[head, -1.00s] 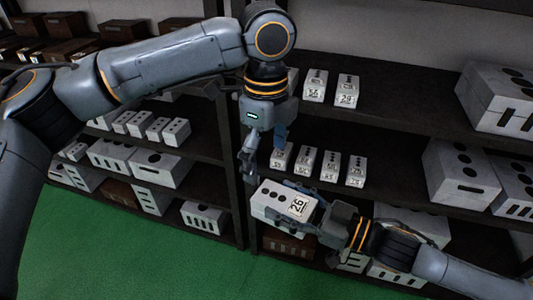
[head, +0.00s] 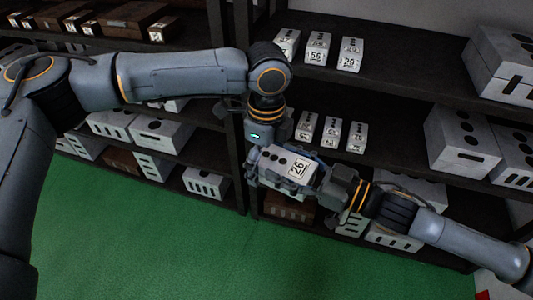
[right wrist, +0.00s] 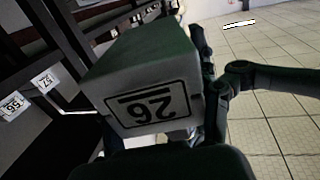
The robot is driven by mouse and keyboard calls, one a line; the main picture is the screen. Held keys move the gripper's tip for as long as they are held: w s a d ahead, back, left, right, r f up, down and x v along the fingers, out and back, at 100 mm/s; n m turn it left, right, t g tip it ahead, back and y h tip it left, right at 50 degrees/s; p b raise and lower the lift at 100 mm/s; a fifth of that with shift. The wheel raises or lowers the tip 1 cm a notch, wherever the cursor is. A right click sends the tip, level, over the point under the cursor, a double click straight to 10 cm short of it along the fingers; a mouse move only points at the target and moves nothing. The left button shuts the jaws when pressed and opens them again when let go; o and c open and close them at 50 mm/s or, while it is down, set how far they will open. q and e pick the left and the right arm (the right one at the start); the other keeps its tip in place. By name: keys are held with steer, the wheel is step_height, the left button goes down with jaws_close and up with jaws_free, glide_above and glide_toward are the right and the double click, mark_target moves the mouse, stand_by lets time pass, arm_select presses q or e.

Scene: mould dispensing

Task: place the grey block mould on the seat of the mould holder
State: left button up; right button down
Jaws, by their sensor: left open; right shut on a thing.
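The grey block mould (head: 282,160), with dark round holes on top and a label "26" at one end, is held in the air in front of the shelves. Its labelled end shows large and upside down in the right wrist view (right wrist: 150,108). My right gripper (head: 305,182) is shut on it from the label end. My left gripper (head: 262,158) is open and points down at the far end of the block; the block hides part of its fingers, so I cannot tell whether they touch it. I cannot make out the mould holder or its seat in either view.
Dark shelves (head: 400,97) stand behind, with several small numbered blocks (head: 317,48) and larger white blocks (head: 462,140). A dark upright post (head: 243,60) stands behind my left gripper. The green floor (head: 150,240) in front is clear. A red and white thing (head: 484,295) shows at bottom right.

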arm_select(q)
steer(key=shift+c, duration=0.4)
arm_select(e)
steer(key=shift+r, duration=0.15)
arm_select(q)
jaws_close()
steer(key=shift+r, duration=0.15)
arm_select(e)
steer(key=c, duration=0.5)
jaws_free()
steer(key=shift+o, duration=1.3)
